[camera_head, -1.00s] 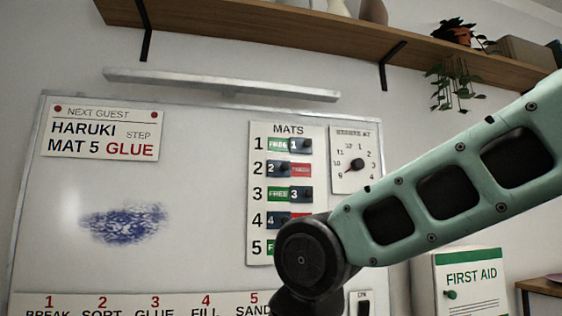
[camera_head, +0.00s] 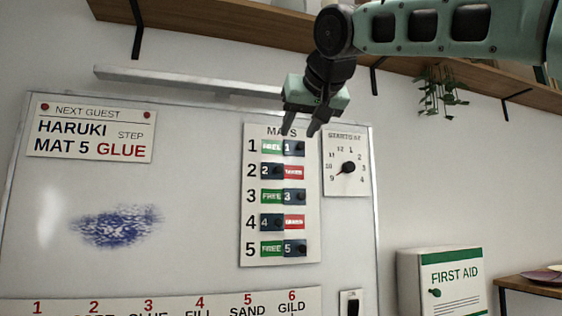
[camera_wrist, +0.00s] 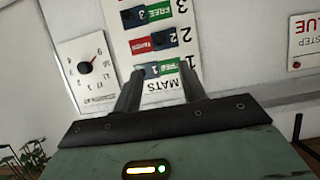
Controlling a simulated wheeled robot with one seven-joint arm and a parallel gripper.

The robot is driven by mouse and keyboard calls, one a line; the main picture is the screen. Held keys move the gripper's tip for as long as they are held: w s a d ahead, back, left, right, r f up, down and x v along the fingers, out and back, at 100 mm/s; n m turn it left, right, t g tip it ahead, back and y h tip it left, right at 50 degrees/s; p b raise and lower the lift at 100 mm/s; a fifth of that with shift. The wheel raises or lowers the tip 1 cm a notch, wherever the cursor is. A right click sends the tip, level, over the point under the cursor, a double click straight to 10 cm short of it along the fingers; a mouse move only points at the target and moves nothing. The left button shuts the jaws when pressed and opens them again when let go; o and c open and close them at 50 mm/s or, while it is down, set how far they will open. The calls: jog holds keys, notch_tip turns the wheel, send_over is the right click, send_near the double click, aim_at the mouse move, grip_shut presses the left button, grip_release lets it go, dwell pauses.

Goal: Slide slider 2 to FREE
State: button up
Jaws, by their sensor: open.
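Slider 2 (camera_head: 272,171) is a dark blue tile with a dark knob in row 2 of the MATS board (camera_head: 308,255). It sits at the left of its slot, with the red TAKEN label (camera_head: 295,171) showing on its right. In the wrist view, which is upside down, slider 2 (camera_wrist: 163,41) shows just beyond the fingertips. My gripper (camera_head: 301,133) is open and empty, fingers pointing down, in front of the board's top near the heading and row 1. Whether it touches the board cannot be told.
Slider 1 (camera_head: 292,147), slider 3 (camera_head: 293,196) and slider 5 (camera_head: 294,248) sit right, showing green FREE; slider 4 (camera_head: 271,222) sits left. A dial (camera_head: 347,167) is close on the right. A metal ledge (camera_head: 180,80) and wooden shelf (camera_head: 200,27) are above.

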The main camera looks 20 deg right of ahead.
aim_at(280, 167)
jog(key=p+x, duration=0.4)
jog(key=x, duration=1)
jog(key=shift+s+f+p, duration=0.1)
jog(key=shift+p, duration=0.2)
grip_shut()
